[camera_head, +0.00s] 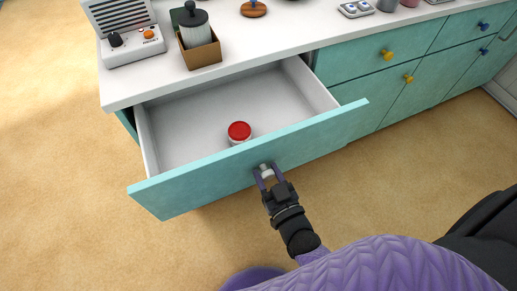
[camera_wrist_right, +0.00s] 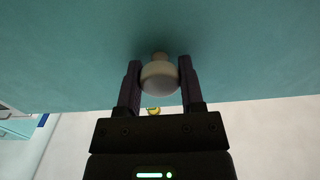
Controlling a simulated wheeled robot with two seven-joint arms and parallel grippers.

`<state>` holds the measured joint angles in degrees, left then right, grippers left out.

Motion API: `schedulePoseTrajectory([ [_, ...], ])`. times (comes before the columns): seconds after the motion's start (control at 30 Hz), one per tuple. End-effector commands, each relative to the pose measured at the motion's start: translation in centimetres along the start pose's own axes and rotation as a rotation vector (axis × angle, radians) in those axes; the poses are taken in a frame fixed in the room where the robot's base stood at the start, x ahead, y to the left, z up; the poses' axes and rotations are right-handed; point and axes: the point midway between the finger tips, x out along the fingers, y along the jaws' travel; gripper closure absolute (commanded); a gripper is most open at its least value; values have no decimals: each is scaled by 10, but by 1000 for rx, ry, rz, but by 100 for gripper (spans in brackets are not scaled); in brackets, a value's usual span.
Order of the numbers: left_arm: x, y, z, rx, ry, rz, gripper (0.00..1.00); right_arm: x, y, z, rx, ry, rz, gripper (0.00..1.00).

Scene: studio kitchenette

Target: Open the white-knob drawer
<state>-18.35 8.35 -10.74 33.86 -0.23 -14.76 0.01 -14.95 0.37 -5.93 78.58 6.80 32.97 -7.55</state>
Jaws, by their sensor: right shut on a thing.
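The white-knob drawer (camera_head: 205,182) has a teal front and a white inside, and it stands pulled well out from under the counter. My right gripper (camera_head: 265,172) is at the drawer front, shut on the white knob (camera_head: 267,174). In the right wrist view the knob (camera_wrist_right: 159,77) sits between the two fingers of the gripper (camera_wrist_right: 159,82), against the teal front. A jar with a red lid (camera_head: 239,131) stands inside the drawer near its front. My left gripper is not in view.
The white counter (camera_head: 290,28) carries a radio-like device (camera_head: 132,42) and a brown box (camera_head: 200,52) holding a dark-lidded container. A closed teal drawer with a yellow knob (camera_head: 387,55) is to the right. The floor in front is clear at left.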

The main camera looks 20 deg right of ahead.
Motion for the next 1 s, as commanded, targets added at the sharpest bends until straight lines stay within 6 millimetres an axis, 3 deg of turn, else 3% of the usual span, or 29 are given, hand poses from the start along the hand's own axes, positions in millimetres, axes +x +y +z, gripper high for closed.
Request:
schedulePoseTrajectory([
  [0.1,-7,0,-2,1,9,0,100,-18,0,-1,1,-4,-1,100],
  [0.3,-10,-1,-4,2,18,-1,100,-35,0,0,2,-2,0,100],
  [0.8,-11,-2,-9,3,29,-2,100,-41,0,1,1,-3,-1,100],
  [0.83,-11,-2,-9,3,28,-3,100,-41,0,2,1,-3,-1,47],
  [1.0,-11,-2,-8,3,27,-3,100,-41,0,1,1,-1,0,15],
])
